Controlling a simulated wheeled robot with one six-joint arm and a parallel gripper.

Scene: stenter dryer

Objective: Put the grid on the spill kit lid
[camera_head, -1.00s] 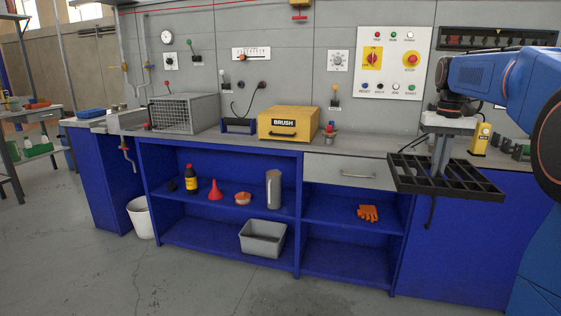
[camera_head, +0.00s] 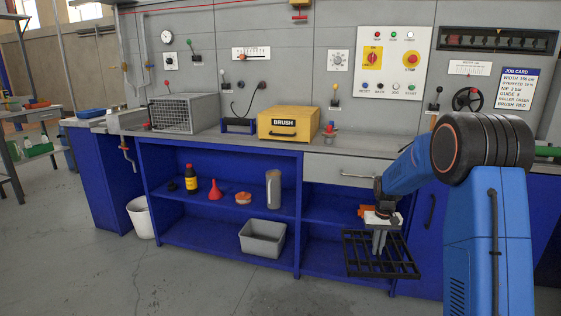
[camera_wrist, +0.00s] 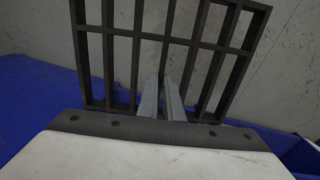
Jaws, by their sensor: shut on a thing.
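The black grid (camera_head: 385,276) hangs in my gripper (camera_head: 380,248) in front of the right-hand lower shelves, below the grey drawer. It is roughly level in the head view. The wrist view shows its bars (camera_wrist: 165,38) beyond the two grey fingers of my gripper (camera_wrist: 163,78), which close on it near the middle. The exact contact is hard to make out. I see nothing that I can surely name as the spill kit lid.
A blue bench carries a yellow BRUSH box (camera_head: 289,122) and a wire-front grey box (camera_head: 183,113). A white bucket (camera_head: 141,217) is at left. The front floor is clear.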

